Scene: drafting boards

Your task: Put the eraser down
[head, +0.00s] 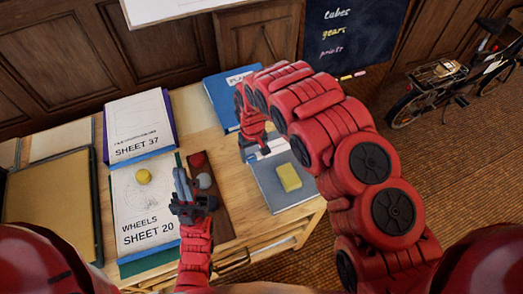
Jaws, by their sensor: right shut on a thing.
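My right gripper (262,146) hangs over the far end of a grey pad (289,197), its arm arching in from the lower right. It is shut on a small pale thing, mostly hidden, which looks like the eraser (268,148), white with some blue. I cannot tell whether it touches the pad.
A yellow ball (143,176) is on Sheet 20. A red ball (197,160) and a grey ball (205,180) are on a dark brown strip (222,222). A blue book (222,97) is behind, and Sheet 37 (138,130) is at back left. The table's edge is just right of the pad.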

